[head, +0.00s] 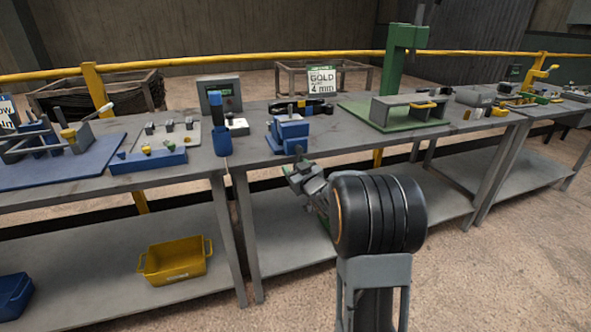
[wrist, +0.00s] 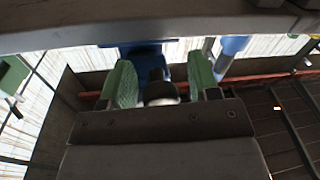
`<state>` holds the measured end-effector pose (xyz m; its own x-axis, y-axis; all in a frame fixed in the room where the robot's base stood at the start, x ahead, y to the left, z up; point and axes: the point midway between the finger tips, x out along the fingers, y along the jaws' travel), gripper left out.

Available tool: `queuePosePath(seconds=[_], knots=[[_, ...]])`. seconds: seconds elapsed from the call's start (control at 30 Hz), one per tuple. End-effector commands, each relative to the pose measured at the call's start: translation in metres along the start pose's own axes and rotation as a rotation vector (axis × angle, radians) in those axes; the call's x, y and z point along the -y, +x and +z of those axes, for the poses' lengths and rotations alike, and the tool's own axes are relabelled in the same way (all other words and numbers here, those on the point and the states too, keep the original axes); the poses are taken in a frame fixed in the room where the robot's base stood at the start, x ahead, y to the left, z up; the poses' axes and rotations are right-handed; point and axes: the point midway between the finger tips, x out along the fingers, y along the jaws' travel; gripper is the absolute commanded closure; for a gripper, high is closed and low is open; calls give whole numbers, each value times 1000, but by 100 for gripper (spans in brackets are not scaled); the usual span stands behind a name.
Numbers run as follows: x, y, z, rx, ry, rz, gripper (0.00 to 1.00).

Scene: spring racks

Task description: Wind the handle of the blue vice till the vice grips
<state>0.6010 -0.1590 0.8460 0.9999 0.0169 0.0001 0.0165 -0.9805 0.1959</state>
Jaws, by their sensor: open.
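The blue vice (head: 290,131) stands at the front edge of the grey workbench, with grey metal on its top. Its blue body (wrist: 150,52) also shows at the top of the wrist view, partly cut off by a dark edge. My gripper (head: 291,170) is open in front of the vice, close to the bench edge. In the wrist view its two green finger pads (wrist: 162,84) stand apart, with a dark and grey round part (wrist: 161,92) between them. I cannot tell whether the pads touch it. The vice's handle is not clearly made out.
A yellow crate (head: 175,261) sits on the lower shelf.

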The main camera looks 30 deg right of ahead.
Motion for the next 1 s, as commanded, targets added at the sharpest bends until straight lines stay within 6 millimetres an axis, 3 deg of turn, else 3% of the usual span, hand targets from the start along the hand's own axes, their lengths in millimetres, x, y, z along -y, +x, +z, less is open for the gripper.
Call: queuePosePath(seconds=[0.1, 0.57, 1.0], knots=[[0, 0, 0, 0, 0, 0, 45], [1, 0, 0, 0, -1, -3, 88], [11, 2, -6, -24, 143, -7, 89]])
